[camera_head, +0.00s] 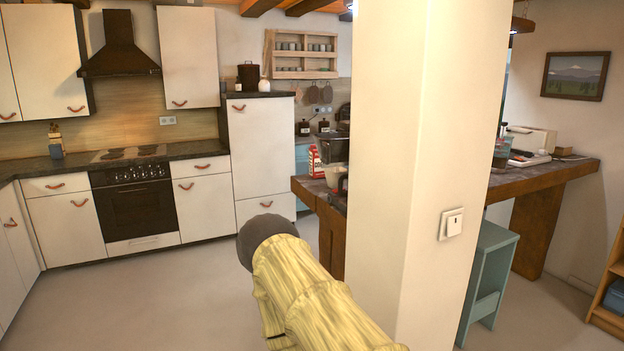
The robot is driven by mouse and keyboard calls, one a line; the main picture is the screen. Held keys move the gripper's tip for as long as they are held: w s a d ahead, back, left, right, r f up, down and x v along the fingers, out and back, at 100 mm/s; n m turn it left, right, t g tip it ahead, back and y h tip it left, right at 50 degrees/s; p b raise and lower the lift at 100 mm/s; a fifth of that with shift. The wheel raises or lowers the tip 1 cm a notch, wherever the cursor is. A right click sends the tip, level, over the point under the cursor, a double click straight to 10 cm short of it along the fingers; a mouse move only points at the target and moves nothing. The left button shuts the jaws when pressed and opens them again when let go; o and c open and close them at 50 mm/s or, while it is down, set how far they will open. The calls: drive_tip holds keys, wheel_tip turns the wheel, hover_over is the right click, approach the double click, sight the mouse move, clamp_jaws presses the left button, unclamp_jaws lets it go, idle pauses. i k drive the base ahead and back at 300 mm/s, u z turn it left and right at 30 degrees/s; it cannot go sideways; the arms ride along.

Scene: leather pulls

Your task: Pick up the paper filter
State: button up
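I cannot make out a paper filter for certain. A small whitish, cup-shaped thing (334,175) stands on the dark wooden counter (310,190), just left of the white pillar; it is too small to tell whether it is the filter. My arm, with a yellow wood-like surface and a dark rounded end, rises from the bottom middle. My gripper's fingers do not show.
The white pillar (425,150) stands close at right of centre and hides part of the counter. A red and white carton (316,163) stands on the counter. A blue-grey stool (488,275) is right of the pillar. The floor at left is clear.

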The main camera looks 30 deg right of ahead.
sight(333, 174)
drive_tip(key=u, duration=0.35)
drive_tip(key=i, duration=2.95)
drive_tip(key=z, duration=1.8)
drive_tip(key=i, duration=0.8)
drive_tip(key=z, duration=0.65)
